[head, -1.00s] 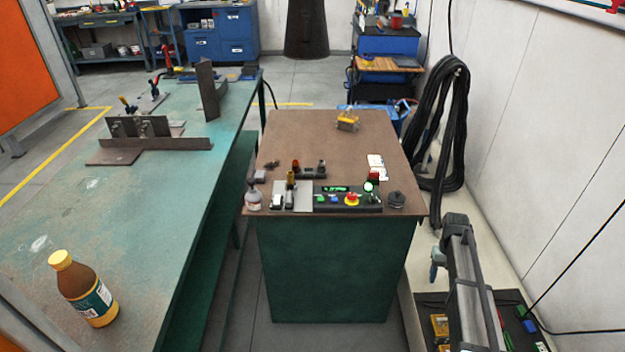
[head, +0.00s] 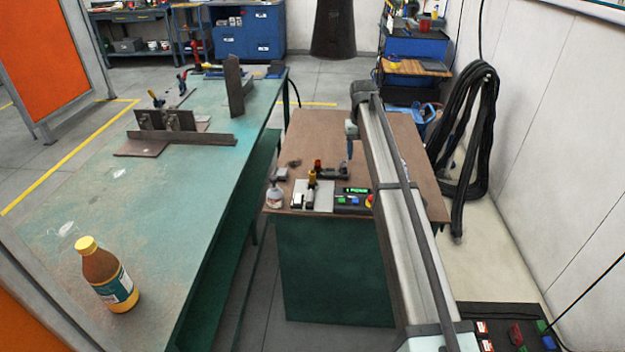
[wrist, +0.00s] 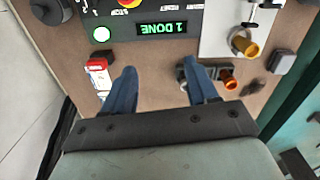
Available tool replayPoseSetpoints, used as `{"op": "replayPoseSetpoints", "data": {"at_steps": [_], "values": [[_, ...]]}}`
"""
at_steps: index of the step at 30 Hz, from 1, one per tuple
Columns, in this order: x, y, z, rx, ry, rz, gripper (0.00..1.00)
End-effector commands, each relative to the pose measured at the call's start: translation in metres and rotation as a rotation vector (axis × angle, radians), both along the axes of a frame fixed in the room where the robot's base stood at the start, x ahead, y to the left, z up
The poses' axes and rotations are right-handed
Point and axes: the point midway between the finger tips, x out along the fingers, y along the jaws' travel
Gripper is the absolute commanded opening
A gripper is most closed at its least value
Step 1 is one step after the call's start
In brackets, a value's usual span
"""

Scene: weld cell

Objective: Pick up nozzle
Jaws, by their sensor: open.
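My gripper (wrist: 160,78) is open and empty, with its two blue fingers pointing at the brown tabletop; it also shows in the head view (head: 350,150) over the table. An orange-tipped piece (wrist: 228,79) sits on a small dark block beside and partly behind the right finger. A brass-yellow cylindrical piece (wrist: 244,46) stands by the light grey plate; it also shows in the head view (head: 311,179). The orange piece shows in the head view (head: 318,164) too. I cannot tell for sure which one is the nozzle. Neither is between the fingers.
The brown table (head: 335,127) holds a black control box (wrist: 172,25) with a lit display. A red-and-white box (wrist: 99,76) lies beside the left finger. A small grey block (wrist: 282,62) is at right. A long green workbench (head: 70,235) with a bottle (head: 110,279) stands left.

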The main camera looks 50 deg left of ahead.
Motion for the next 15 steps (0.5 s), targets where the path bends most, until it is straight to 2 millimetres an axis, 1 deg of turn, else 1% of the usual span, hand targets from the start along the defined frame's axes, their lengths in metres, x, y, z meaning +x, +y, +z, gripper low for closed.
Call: {"op": "replayPoseSetpoints", "data": {"at_steps": [1, 3, 6, 10, 12, 15], "values": [[-0.019, 0.031, 0.004, 0.007, 0.004, 0.014, 0.58], [-0.043, 0.060, 0.008, 0.015, 0.009, 0.022, 0.58], [-0.071, 0.091, 0.012, 0.025, 0.016, 0.032, 0.58], [-0.095, 0.115, 0.015, 0.032, 0.022, 0.039, 0.58], [-0.101, 0.120, 0.015, 0.033, 0.023, 0.041, 0.58], [-0.104, 0.122, 0.012, 0.034, 0.025, 0.041, 0.58]]}}
